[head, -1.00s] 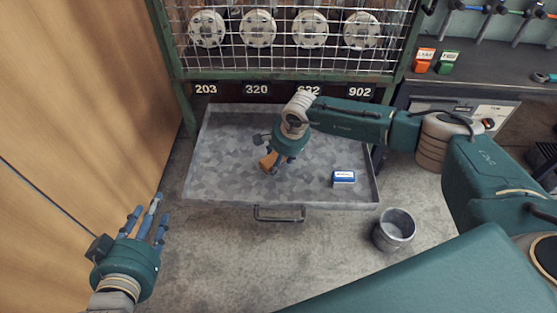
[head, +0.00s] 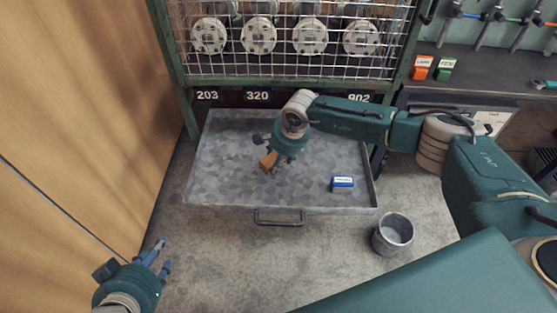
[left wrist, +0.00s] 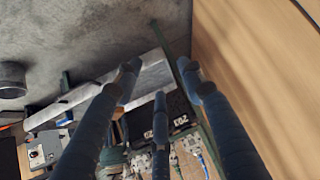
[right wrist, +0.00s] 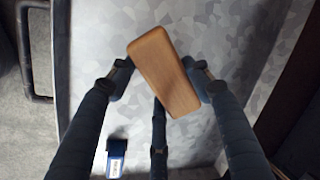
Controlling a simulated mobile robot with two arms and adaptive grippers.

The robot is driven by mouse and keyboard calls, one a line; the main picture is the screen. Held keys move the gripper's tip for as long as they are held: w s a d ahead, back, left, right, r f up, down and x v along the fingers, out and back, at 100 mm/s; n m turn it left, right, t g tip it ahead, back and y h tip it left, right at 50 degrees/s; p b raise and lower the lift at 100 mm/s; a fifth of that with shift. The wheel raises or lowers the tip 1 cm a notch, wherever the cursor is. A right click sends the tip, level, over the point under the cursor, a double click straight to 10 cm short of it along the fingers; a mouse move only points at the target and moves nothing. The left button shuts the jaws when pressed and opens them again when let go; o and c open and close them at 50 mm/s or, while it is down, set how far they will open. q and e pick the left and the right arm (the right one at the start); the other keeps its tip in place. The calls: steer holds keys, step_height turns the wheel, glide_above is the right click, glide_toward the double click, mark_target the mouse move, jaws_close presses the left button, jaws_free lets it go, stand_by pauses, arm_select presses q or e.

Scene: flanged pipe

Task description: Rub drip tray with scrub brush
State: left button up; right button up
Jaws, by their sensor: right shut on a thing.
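The drip tray (head: 225,180) is a wide grey mottled metal tray with a front handle, pulled out below the caged rack. The scrub brush (head: 268,161) shows as a wooden block over the middle of the tray. My right gripper (head: 276,160) is shut on it; the right wrist view shows the wooden block (right wrist: 165,70) between the fingers. Its bristles are hidden, so I cannot tell whether it touches the tray. My left gripper (head: 160,258) is empty and open at the lower left, beside the wooden panel; its spread fingers show in the left wrist view (left wrist: 160,75).
A blue and white box (head: 342,183) lies in the tray at the right. A grey bucket (head: 393,233) stands on the floor right of the tray. Wooden panels (head: 75,120) close off the left side. Flanged pipes (head: 258,35) sit behind the wire cage.

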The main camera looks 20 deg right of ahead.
steer(key=shift+r+p, duration=0.3)
steer(key=shift+r, duration=0.3)
arm_select(q)
steer(key=s+a+f+g, duration=0.2)
steer(key=s+f, duration=0.1)
steer(key=s, duration=0.3)
steer(key=shift+s+f+g+y, duration=0.2)
steer(key=shift+s+g+y, duration=0.05)
steer(key=shift+g+y, duration=0.15)
arm_select(e)
steer(key=shift+r, duration=0.45)
